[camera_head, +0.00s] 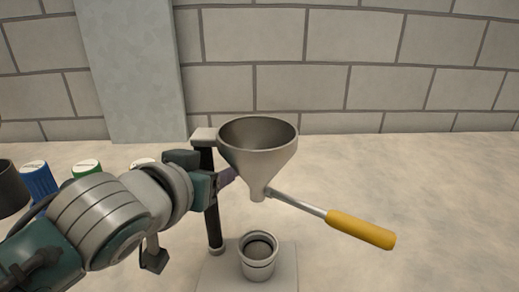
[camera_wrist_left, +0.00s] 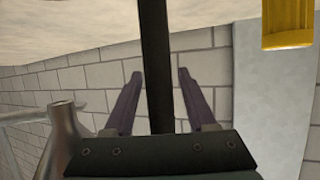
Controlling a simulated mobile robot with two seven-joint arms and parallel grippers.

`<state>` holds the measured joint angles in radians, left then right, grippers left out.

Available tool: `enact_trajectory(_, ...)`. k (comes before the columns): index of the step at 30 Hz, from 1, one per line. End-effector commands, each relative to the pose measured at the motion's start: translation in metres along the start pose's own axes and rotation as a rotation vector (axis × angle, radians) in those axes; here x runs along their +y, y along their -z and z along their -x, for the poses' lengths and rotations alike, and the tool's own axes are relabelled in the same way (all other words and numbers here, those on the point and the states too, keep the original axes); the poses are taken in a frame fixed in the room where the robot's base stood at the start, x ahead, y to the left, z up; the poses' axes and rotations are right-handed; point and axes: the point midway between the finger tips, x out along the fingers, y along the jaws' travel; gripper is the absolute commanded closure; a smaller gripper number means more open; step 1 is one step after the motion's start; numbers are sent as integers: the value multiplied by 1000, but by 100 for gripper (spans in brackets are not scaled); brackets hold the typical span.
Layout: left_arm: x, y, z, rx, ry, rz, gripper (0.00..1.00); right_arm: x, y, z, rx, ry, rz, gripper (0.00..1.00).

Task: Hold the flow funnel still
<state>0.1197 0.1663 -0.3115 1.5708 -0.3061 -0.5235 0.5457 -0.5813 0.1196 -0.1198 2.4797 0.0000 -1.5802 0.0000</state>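The grey metal funnel (camera_head: 258,150) sits upright at a dark post (camera_head: 212,215), its spout above a small metal cup (camera_head: 258,262). A rod with a yellow handle (camera_head: 360,229) runs right from the spout. My left gripper (camera_head: 226,178) is at the post, left of the funnel; the arm partly hides its fingers. In the left wrist view, the purple fingers (camera_wrist_left: 160,74) stand apart on either side of the dark post (camera_wrist_left: 155,40), with a gap on both sides. The funnel (camera_wrist_left: 62,135) shows inverted at that view's left. My right gripper is not in view.
A blue container (camera_head: 38,180) and a green one (camera_head: 86,170) stand at the left behind my arm. A yellow container (camera_wrist_left: 287,22) shows in the wrist view. The pale plate (camera_head: 285,265) is under the cup. The surface on the right is clear up to the block wall (camera_head: 400,60).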

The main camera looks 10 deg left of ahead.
Motion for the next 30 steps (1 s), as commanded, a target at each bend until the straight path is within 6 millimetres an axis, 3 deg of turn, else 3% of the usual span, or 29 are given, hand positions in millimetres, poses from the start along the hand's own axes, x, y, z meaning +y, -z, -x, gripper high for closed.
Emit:
enact_trajectory(2, 0, 0, 0, 0, 0, 0, 53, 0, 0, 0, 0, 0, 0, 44)
enact_trajectory(14, 0, 0, 0, 0, 0, 0, 98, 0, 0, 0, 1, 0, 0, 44)
enact_trajectory(30, 0, 0, 0, 0, 0, 0, 100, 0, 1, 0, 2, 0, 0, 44)
